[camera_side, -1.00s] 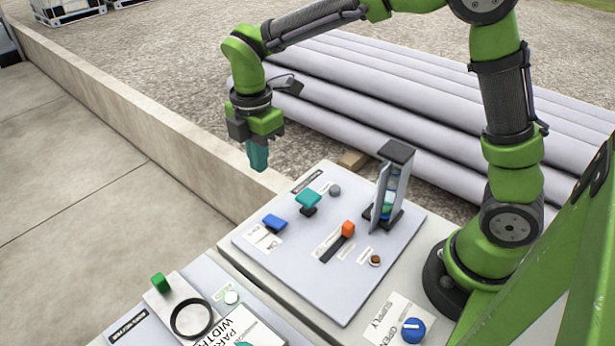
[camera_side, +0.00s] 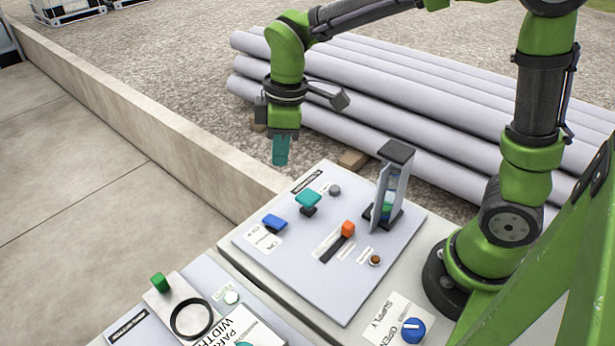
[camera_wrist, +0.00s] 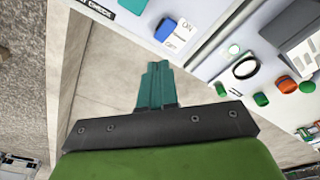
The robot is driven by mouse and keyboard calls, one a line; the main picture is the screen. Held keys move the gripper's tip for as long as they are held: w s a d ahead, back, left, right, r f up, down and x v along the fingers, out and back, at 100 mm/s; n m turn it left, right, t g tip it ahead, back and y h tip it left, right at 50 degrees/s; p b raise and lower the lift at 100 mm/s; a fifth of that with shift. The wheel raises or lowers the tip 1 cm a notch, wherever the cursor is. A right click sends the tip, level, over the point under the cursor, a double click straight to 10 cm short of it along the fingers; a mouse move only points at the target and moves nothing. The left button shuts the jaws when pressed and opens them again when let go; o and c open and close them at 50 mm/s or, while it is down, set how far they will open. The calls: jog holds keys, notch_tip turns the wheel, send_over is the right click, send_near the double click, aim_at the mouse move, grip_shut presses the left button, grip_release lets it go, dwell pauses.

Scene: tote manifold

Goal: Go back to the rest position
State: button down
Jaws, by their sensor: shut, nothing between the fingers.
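My gripper (camera_side: 280,150) hangs from the green arm above the far left corner of the grey control panel (camera_side: 340,285). Its teal fingers are together with nothing between them, pointing down. They also show closed in the wrist view (camera_wrist: 157,85), over the pale concrete ground. The gripper is apart from the panel and touches nothing.
The panel carries a blue switch (camera_side: 275,221), a teal handle (camera_side: 308,199), an orange slider knob (camera_side: 348,229) and an upright gauge (camera_side: 392,185). A blue supply knob (camera_side: 413,330) is near. Grey pipes (camera_side: 400,110) lie behind; a low concrete wall (camera_side: 150,115) runs left.

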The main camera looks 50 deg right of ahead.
jog(key=s+d+r+m+t, duration=0.2)
jog(key=s+d+m, duration=0.1)
jog(key=s+m, duration=0.3)
jog(key=s+d+r+m+t+y, duration=0.1)
jog(key=s+d+r+m+t, duration=0.2)
jog(key=s+m, duration=0.3)
jog(key=shift+s+d+r+m, duration=0.2)
jog(key=shift+s+d+m, duration=0.15)
jog(key=shift+d, duration=0.25)
jog(key=c, duration=1.8)
grip_release()
jog(key=shift+s+d+r+t, duration=0.1)
jog(key=shift+s+r+t, duration=0.05)
jog(key=shift+r+t, duration=0.15)
jog(key=shift+o, duration=1.3)
jog(key=o, duration=0.7)
jog(key=w+a, duration=0.1)
jog(key=w+a+f+n+g, duration=0.1)
jog(key=w+a+g, duration=0.1)
jog(key=shift+w+f+y, duration=0.15)
jog(key=shift+f+y, duration=0.15)
jog(key=shift+y, duration=0.1)
jog(key=shift+c, duration=0.2)
jog(key=n+g+h, duration=0.3)
jog(key=g, duration=0.2)
send_over(274, 220)
notch_tip(274, 220, down, 4)
notch_tip(274, 220, down, 16)
jog(key=shift+f, duration=0.15)
